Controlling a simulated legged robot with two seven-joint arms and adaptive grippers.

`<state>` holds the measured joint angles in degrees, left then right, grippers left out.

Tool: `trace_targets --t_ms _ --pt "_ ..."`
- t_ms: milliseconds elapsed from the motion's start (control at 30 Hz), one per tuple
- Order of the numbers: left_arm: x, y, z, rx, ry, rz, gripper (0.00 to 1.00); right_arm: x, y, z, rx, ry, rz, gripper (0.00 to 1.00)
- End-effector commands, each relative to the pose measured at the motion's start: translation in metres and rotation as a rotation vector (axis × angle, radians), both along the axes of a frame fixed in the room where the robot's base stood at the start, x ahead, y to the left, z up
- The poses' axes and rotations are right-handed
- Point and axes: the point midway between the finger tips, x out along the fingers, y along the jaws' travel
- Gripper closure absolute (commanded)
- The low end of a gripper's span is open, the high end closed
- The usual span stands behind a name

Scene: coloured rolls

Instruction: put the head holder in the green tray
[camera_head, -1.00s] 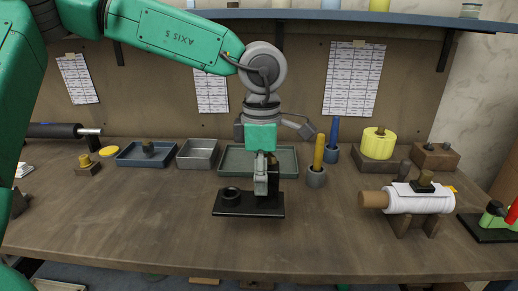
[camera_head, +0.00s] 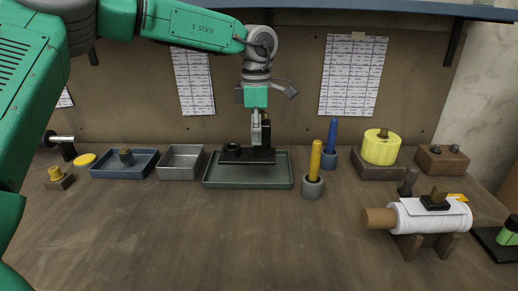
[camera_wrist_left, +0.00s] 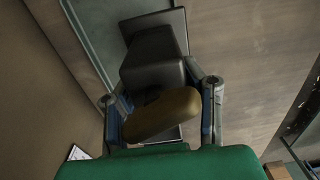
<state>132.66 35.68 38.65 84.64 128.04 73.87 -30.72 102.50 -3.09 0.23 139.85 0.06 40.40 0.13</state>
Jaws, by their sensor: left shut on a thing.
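The head holder (camera_head: 250,156) is a black flat base with a dark ring on its left and an upright block. My left gripper (camera_head: 257,137) points down and is shut on the upright part of the head holder. In the wrist view, the fingers (camera_wrist_left: 163,108) flank an olive-brown rounded knob above the dark block (camera_wrist_left: 155,60). The green tray (camera_head: 248,184) is shallow and grey-green. In the head view, the holder's base shows over the tray's back half; whether it touches the floor cannot be told. The tray's edge (camera_wrist_left: 90,45) shows beside the base. My right gripper is not in view.
A grey tray (camera_head: 180,174) and a blue tray (camera_head: 104,170) stand to the left. Grey cups with a yellow handle (camera_head: 315,160) and blue handle (camera_head: 332,135) stand right of the green tray. A white roll (camera_head: 460,219) lies on a stand at right. The front bench is clear.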

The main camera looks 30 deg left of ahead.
Motion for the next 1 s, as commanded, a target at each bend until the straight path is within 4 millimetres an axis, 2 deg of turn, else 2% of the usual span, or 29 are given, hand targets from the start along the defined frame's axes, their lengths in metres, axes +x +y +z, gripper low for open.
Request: trace_targets --t_ms 100,233,300,567,800,1000 --pt "0.024 0.013 0.000 0.001 0.000 0.004 1.00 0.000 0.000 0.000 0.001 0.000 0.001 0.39" --pt "0.042 0.022 0.002 0.003 -0.001 0.001 1.00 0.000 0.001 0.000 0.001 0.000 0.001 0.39" --pt "0.039 0.018 -0.010 0.004 0.001 -0.004 1.00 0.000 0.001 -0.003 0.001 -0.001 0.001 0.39" --pt "0.039 0.018 -0.028 0.005 0.001 -0.003 1.00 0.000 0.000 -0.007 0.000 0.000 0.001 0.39" --pt "0.040 0.023 -0.068 0.002 0.001 0.000 1.00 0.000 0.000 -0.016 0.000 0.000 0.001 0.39" --pt "0.042 0.024 -0.069 0.002 -0.001 -0.001 1.00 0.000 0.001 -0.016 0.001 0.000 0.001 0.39"
